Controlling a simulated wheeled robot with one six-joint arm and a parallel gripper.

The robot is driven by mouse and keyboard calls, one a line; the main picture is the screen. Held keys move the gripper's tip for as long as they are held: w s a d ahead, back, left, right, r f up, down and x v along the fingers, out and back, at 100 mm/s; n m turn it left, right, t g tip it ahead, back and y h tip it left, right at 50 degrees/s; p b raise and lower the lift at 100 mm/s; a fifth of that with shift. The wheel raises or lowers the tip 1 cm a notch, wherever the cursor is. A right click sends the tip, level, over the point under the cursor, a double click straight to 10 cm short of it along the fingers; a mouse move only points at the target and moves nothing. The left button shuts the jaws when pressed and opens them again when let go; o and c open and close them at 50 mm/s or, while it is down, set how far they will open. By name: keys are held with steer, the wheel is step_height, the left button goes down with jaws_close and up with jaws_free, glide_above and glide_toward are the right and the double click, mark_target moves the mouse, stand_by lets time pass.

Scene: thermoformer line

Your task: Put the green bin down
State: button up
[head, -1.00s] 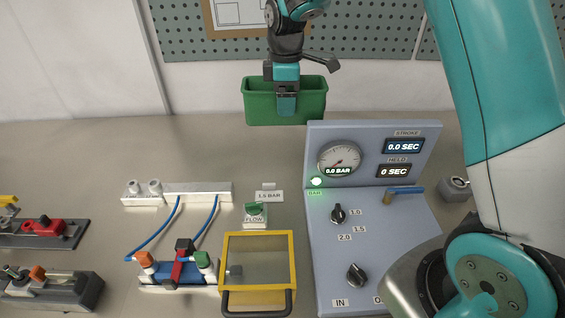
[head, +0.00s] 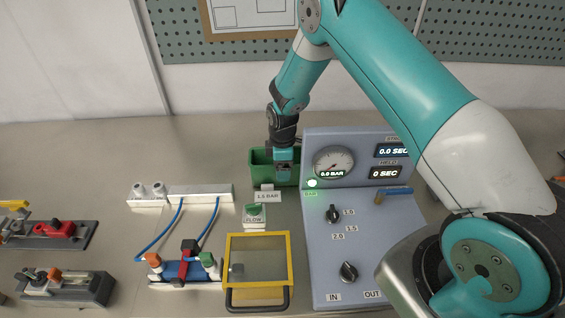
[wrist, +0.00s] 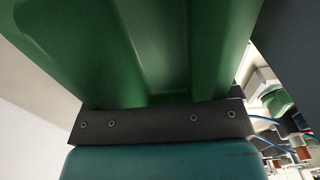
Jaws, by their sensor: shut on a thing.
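The green bin (head: 262,169) is behind the 1.5 BAR label and just left of the control panel in the head view. My gripper (head: 284,172) is shut on its near wall and points down. The panel hides the bin's right end. I cannot tell whether the bin's base touches the table. In the wrist view the green bin (wrist: 140,50) fills the upper part, close against the dark gripper body.
The blue-grey control panel (head: 362,240) with a gauge stands right beside the bin. A 1.5 BAR label (head: 267,196), a FLOW valve (head: 254,212), a white manifold (head: 190,194) and a yellow-framed box (head: 258,262) lie in front. The table's back left is clear.

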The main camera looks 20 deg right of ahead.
steer(key=shift+f, duration=0.15)
steer(key=shift+f, duration=0.1)
steer(key=o, duration=0.9)
